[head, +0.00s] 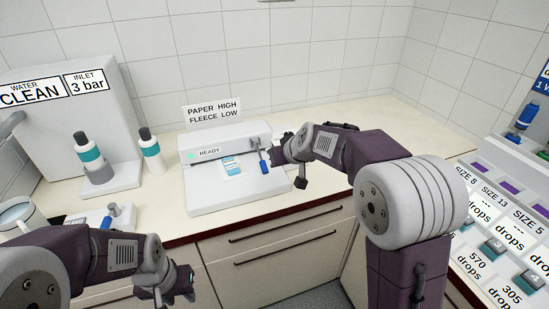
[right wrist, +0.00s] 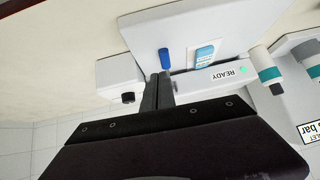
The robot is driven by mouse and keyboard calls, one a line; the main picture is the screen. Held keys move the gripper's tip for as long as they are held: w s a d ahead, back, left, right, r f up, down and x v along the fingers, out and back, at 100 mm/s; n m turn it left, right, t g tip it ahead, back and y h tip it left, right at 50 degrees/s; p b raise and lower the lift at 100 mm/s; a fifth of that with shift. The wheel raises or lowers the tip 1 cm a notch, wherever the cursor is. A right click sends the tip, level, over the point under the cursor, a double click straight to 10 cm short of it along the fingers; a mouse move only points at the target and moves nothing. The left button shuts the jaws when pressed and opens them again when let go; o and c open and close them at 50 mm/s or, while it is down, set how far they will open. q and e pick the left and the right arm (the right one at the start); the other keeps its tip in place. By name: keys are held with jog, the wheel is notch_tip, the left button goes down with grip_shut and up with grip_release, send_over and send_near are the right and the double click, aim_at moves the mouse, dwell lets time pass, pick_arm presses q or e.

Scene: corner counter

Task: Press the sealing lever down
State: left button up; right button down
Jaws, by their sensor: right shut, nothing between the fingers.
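The sealing machine (head: 205,151) is a white box with a READY label and a green light, on the counter. Its sealing lever has a blue handle (head: 264,163) at the front right, pointing towards the front over the base plate. The blue handle also shows in the right wrist view (right wrist: 165,58), just beyond the fingertips. My right gripper (head: 274,156) is shut and empty, close beside the lever; I cannot tell whether it touches. In the right wrist view its fingers (right wrist: 158,82) point at the lever. My left gripper (head: 168,290) hangs low before the counter front, its fingers unclear.
A white and blue pouch (head: 231,166) lies on the machine's plate. A sign (head: 212,110) stands behind it. Bottles (head: 150,151) and a water unit (head: 70,115) are at left. A small box with a dark knob (right wrist: 128,97) is beside the machine. Size-labelled bins (head: 500,225) are at right.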

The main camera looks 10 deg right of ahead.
pick_arm(q)
jog(key=shift+w+a+f, duration=0.2)
jog(key=shift+w+f, duration=0.1)
pick_arm(e)
jog(key=v, duration=0.5)
jog(key=shift+s+f, duration=0.25)
jog(key=shift+s, duration=0.25)
pick_arm(q)
jog(key=shift+w, duration=0.1)
pick_arm(e)
jog(key=shift+w+a, duration=0.1)
